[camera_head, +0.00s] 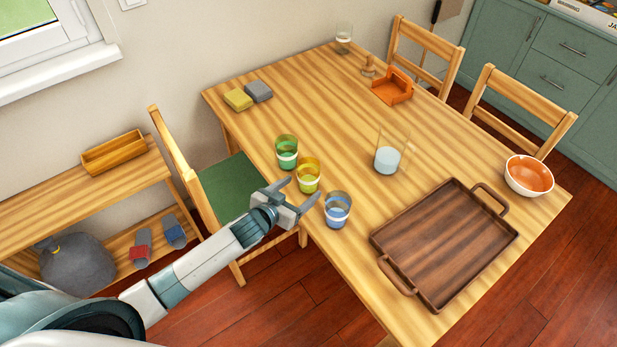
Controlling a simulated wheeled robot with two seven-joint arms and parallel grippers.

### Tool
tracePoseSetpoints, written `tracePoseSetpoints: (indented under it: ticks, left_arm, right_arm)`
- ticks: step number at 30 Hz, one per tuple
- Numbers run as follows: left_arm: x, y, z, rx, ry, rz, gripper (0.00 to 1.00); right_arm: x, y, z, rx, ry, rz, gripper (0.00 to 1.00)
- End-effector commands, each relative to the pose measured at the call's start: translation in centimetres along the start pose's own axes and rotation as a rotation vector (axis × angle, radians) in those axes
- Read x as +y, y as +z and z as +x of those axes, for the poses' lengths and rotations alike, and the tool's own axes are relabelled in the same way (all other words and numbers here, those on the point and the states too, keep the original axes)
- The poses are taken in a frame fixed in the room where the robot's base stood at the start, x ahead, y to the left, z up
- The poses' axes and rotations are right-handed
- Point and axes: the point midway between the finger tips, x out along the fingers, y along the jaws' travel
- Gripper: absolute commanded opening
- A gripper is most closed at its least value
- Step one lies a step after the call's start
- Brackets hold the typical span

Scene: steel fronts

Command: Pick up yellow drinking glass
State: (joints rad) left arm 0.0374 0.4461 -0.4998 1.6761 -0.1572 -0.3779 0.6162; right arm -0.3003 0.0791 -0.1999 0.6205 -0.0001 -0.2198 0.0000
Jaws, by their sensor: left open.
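The yellow drinking glass (308,175) stands upright near the left edge of the wooden table (350,110). A green glass (287,151) stands just behind it, and a blue glass (338,209) stands in front of it to the right. My left gripper (303,193) is open at the table edge, with its fingers pointing toward the yellow glass. One finger reaches close to the yellow glass and the other toward the blue glass. Nothing shows between the fingers. I cannot tell whether a finger touches a glass. My right gripper is not in view.
A clear pitcher-like vessel (388,160) stands right of the glasses. A dark wooden tray (445,245) lies at the front right, with an orange bowl (529,176) beyond it. Sponges (238,99) and an orange holder (393,87) sit farther back. A chair (222,190) stands at the left edge.

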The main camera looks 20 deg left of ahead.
Motion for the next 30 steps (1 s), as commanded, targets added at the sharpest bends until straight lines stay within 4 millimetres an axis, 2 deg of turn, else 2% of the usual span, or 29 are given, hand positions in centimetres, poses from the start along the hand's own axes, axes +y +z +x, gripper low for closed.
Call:
tracePoseSetpoints:
  ticks: [3, 10, 26, 27, 30]
  left_arm:
    - [0.0, -0.2, 1.2, 0.0, 0.0, -0.001, 0.72]
    - [0.0, -0.1, 3.3, 0.0, 0.0, -0.001, 0.72]
    - [0.0, 0.0, 3.5, 0.0, 0.0, -0.001, 0.72]
    - [0.0, 0.0, 3.5, 0.0, 0.0, -0.001, 0.69]
    - [0.0, 0.0, 3.5, 0.0, 0.0, -0.001, 0.46]
  right_arm:
    - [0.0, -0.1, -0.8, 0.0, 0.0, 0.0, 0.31]
    - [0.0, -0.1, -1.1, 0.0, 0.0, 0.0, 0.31]
    - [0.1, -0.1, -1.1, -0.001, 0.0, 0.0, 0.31]
    - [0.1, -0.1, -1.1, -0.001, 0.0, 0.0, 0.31]
    - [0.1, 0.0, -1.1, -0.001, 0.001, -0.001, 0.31]
